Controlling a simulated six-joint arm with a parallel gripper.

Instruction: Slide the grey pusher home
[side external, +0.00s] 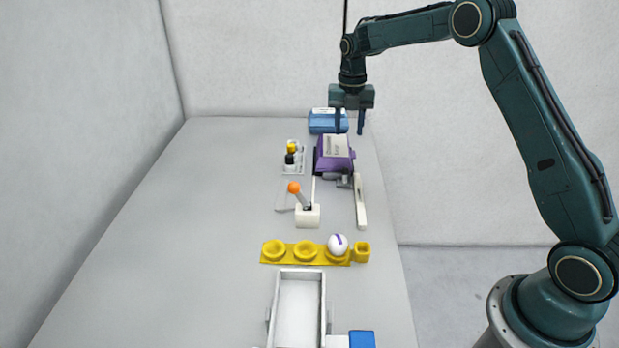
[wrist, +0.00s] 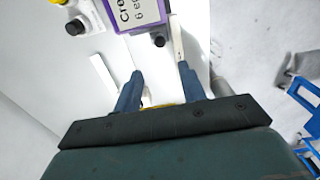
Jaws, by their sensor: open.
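A small grey part (side external: 344,182), which looks like the grey pusher, sits at the near end of the purple egg box (side external: 335,165), beside a white rail (side external: 360,203). It is too small to make out its shape. My gripper (side external: 349,130) is open and empty, pointing down above the far end of the purple box. In the wrist view its two blue fingers (wrist: 160,71) are apart with nothing between them.
A lever with an orange knob (side external: 294,187) stands nearer the camera. A white tray (side external: 321,300) lies in front, and a blue box (side external: 318,121) at the far end. The table's left side is clear.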

